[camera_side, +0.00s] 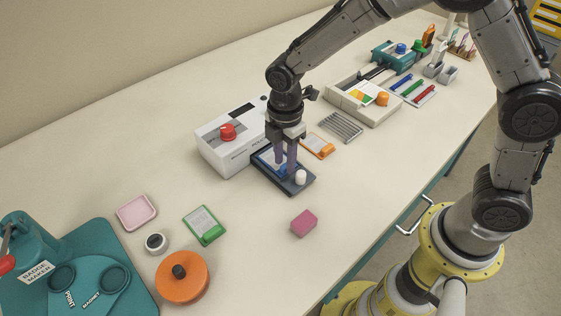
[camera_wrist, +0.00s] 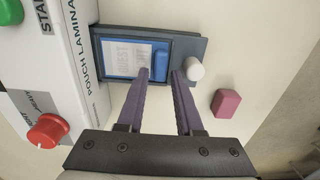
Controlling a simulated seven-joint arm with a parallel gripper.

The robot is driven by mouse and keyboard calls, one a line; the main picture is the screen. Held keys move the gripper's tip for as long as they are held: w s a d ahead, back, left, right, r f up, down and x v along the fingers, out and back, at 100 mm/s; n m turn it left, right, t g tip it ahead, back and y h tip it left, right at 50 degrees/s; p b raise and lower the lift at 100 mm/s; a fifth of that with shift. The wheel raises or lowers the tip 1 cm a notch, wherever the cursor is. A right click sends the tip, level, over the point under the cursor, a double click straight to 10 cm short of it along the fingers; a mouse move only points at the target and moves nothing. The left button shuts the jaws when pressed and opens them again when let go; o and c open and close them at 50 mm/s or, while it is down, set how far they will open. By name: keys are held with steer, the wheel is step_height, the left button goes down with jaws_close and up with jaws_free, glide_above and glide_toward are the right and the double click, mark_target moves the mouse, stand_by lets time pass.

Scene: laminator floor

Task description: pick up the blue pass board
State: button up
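The blue pass board (camera_wrist: 125,58) has a white printed sheet and a raised blue block (camera_wrist: 160,60) at one end. It lies in a dark blue-grey holder (camera_wrist: 190,47) beside the white pouch laminator (camera_wrist: 75,70). In the side view my gripper (camera_side: 286,170) points down over the holder and hides part of the board. In the wrist view my gripper (camera_wrist: 160,74) is open, its two purple fingertips apart near the blue block. Nothing shows held between them. Whether the fingers touch the board I cannot tell.
A white knob (camera_side: 300,177) stands on the holder's end. A pink block (camera_side: 303,223), a green-clipped board (camera_side: 203,225) and an orange-clipped board (camera_side: 319,146) lie nearby. The laminator (camera_side: 222,150) with its red knob stands close at left. The table's front is mostly clear.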

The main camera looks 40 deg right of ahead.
steer(key=shift+f, duration=0.6)
jaws_close()
steer(key=shift+r, duration=0.1)
